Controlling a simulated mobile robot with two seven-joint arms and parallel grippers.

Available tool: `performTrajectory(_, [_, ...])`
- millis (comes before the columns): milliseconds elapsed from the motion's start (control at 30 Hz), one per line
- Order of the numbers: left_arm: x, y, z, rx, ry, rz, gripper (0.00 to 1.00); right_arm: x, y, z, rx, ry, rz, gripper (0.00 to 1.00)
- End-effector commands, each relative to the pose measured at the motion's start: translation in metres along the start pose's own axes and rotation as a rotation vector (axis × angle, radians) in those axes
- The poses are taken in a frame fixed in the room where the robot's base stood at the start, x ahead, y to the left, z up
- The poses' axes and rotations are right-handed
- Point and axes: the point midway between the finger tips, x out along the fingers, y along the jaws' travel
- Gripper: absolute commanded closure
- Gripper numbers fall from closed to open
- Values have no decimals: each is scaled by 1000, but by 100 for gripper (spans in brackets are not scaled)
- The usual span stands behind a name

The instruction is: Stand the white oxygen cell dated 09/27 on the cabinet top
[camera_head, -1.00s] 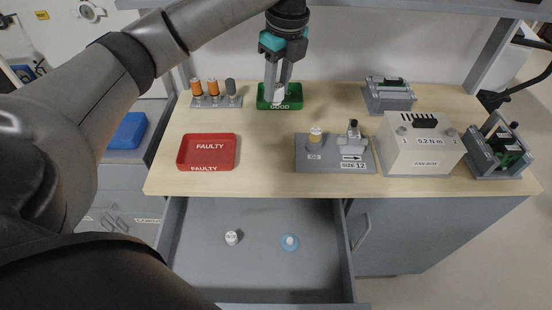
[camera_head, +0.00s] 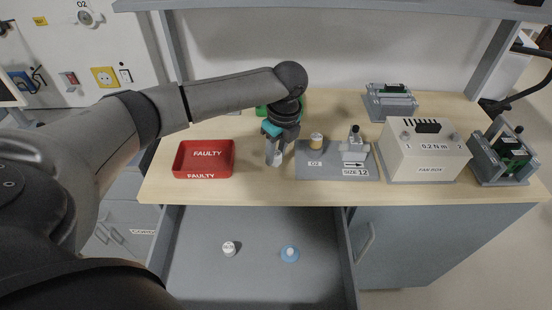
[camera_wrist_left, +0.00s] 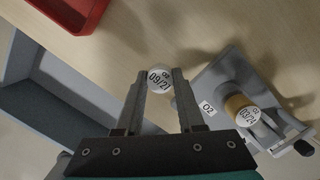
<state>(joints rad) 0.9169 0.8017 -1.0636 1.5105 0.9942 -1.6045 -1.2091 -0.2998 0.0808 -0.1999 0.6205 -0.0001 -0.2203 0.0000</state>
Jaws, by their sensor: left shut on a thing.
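My left gripper (camera_head: 275,158) is shut on a white oxygen cell (camera_wrist_left: 159,78), whose top label appears to read O2 09/27. The cell also shows, small, between the fingers in the head view (camera_head: 276,159). It is upright over the bare wooden cabinet top (camera_head: 262,192), between the red FAULTY tray and the grey fixture. I cannot tell whether its base touches the wood. My right gripper is not in view.
The red FAULTY tray (camera_head: 204,176) lies left. A grey fixture (camera_head: 318,173) holds a tan cell (camera_head: 317,141), labelled 03/24 in the wrist view. The green tray (camera_head: 262,111) is partly hidden behind my arm. The open drawer (camera_head: 260,286) holds a white cell (camera_head: 229,248) and a blue-based one (camera_head: 290,254).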

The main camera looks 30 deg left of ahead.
Motion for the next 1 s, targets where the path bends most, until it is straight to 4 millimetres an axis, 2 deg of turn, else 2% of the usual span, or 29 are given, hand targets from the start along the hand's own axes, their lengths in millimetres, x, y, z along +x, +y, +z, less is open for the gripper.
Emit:
performTrajectory(33, [10,0,-2,0,0,1,100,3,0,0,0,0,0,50])
performTrajectory(133, [18,0,-2,-1,-1,0,100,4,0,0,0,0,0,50])
performTrajectory(533, [21,0,-3,0,0,-1,100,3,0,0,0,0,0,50])
performTrajectory(567, [21,0,-3,0,0,-2,60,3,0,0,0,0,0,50])
performTrajectory(800, [21,0,-3,0,-1,-2,33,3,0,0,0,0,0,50])
performTrajectory(1000, [21,0,-3,0,-1,-2,33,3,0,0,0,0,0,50])
